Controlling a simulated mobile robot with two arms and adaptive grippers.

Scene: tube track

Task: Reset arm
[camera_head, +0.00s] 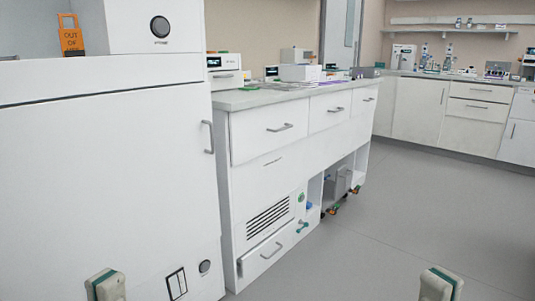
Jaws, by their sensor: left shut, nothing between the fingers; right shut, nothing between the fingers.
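Both my grippers show only as short pale tips with a green strip at the bottom edge. My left gripper (105,286) is at the lower left, in front of the large white cabinet (100,190) in the picture. My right gripper (440,286) is at the lower right, against the grey floor. Both are shut and hold nothing. The rest of both arms is below the frame.
A white lab counter (300,125) with drawers runs beyond the cabinet, with devices on top. Open lower bays hold a grey box (338,185). A back counter (418,108) stands far right. The grey floor (400,220) is clear at the right.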

